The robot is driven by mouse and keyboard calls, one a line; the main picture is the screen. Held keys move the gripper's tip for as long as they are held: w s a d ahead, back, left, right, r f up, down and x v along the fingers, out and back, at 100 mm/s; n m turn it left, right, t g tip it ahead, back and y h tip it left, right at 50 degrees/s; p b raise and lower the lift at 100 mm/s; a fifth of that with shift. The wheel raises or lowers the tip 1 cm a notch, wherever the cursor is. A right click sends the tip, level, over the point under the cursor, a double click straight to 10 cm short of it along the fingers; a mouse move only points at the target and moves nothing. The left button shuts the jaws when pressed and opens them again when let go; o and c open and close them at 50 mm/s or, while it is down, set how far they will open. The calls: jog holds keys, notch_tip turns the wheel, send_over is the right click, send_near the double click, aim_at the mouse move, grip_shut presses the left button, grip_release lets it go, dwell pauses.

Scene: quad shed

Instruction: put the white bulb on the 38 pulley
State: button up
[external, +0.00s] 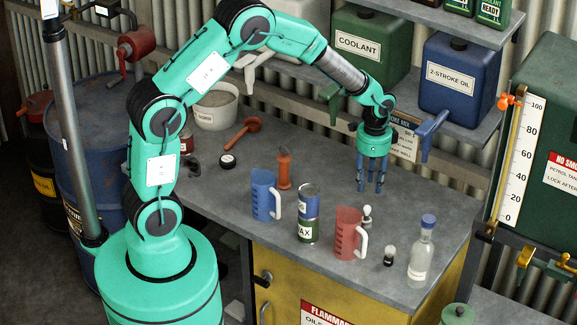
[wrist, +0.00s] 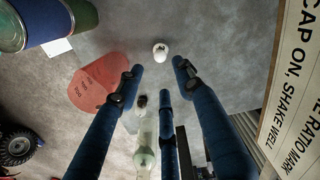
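A small white bulb (external: 367,213) stands on the grey bench, behind the red jug's handle. A second pale bulb (external: 389,252) with a dark base stands nearer the front edge. My gripper (external: 374,188) points down above the bench, beside and above the rear bulb. In the wrist view its blue fingers (wrist: 160,85) are spread, with nothing between their tips. A round white bulb (wrist: 161,49) lies just beyond the tips, apart from them. A dark round piece with a pale centre (external: 228,161) lies at the back left of the bench; I cannot read a 38 on it.
The red jug (external: 347,234), stacked cans (external: 307,228) and blue jug (external: 263,195) stand left of the bulbs. A clear bottle (external: 421,258) stands to the right. An orange-handled tool (external: 284,168) stands behind. A lettered sign (wrist: 301,90) is close on the wall side.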

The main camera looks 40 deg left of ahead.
jog(key=shift+r, duration=0.2)
dwell(0.7)
jog(key=s+a+r+t, duration=0.1)
jog(key=a+r, duration=0.2)
jog(key=r, duration=0.7)
jog(key=s+a+r+t, duration=0.1)
jog(key=a+r+t, duration=0.1)
jog(key=r, duration=0.7)
jog(key=s+a+r+t, duration=0.1)
jog(key=s+a+r, duration=0.15)
jog(key=r, duration=0.75)
jog(key=s+a+n+b, duration=0.65)
jog(key=s+a, duration=0.45)
jog(key=a, duration=0.3)
jog(key=s+a+f+n+b, duration=0.1)
jog(key=s+a+f+n, duration=0.2)
jog(key=s, duration=0.4)
jog(key=s+a+f+n+t+b, duration=0.1)
jog(key=s+a+f+n+b, duration=0.1)
jog(key=s, duration=0.4)
notch_tip(320, 180, down, 2)
jog(key=a+n, duration=0.1)
jog(key=a, duration=0.1)
jog(key=shift+s+a+t, duration=0.3)
jog(key=shift+s, duration=0.05)
jog(key=shift+f, duration=0.1)
